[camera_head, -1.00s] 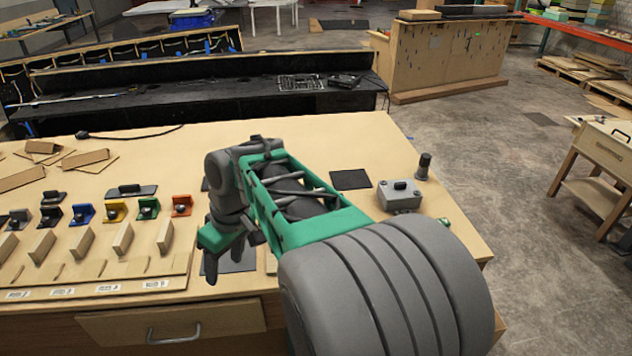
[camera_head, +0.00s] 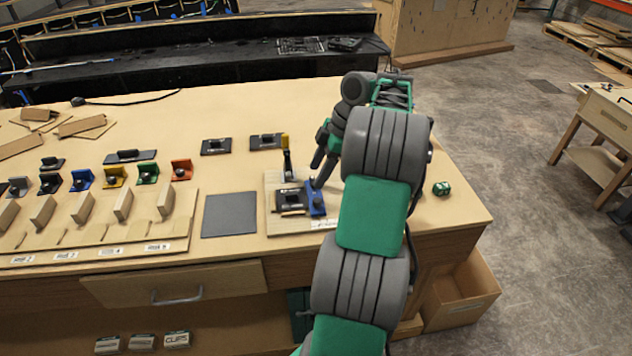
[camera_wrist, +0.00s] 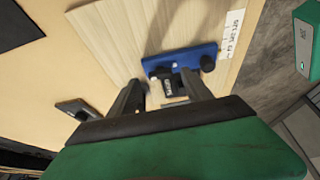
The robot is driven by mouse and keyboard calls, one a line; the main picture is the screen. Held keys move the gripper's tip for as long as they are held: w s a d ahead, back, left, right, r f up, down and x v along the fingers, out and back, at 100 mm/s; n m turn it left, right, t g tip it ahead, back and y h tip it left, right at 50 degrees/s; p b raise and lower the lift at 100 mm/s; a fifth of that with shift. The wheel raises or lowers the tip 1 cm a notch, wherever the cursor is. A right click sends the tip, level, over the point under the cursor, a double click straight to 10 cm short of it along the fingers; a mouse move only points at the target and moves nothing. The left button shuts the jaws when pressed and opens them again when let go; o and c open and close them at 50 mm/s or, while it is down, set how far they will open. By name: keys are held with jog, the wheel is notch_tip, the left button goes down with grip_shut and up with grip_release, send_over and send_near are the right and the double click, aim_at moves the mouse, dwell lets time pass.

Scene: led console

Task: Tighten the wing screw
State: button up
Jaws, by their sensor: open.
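A light wooden board (camera_head: 275,226) lies on the bench in the head view and bears a blue bracket (camera_head: 316,200), a dark block (camera_head: 289,199) and an upright lever with a yellow top (camera_head: 286,142). In the wrist view the blue bracket (camera_wrist: 180,61) has a black knob (camera_wrist: 207,63) at its right end, and a small dark labelled part (camera_wrist: 168,84) sits beside it. I cannot tell for certain which part is the wing screw. My gripper (camera_head: 318,172) is open above the board; in the wrist view my gripper (camera_wrist: 163,88) has a finger either side of the labelled part, contact unclear.
A grey mat (camera_head: 230,215) lies left of the board. Several coloured brackets and a slotted rack (camera_head: 85,240) stand further left. Two black plates (camera_head: 216,146) (camera_head: 265,141) lie behind. My arm hides the bench's right-middle part.

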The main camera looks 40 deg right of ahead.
jog(key=shift+x, duration=0.75)
jog(key=shift+c, duration=0.4)
grip_shut()
jog(key=shift+a+r, duration=0.1)
jog(key=shift+a, duration=0.05)
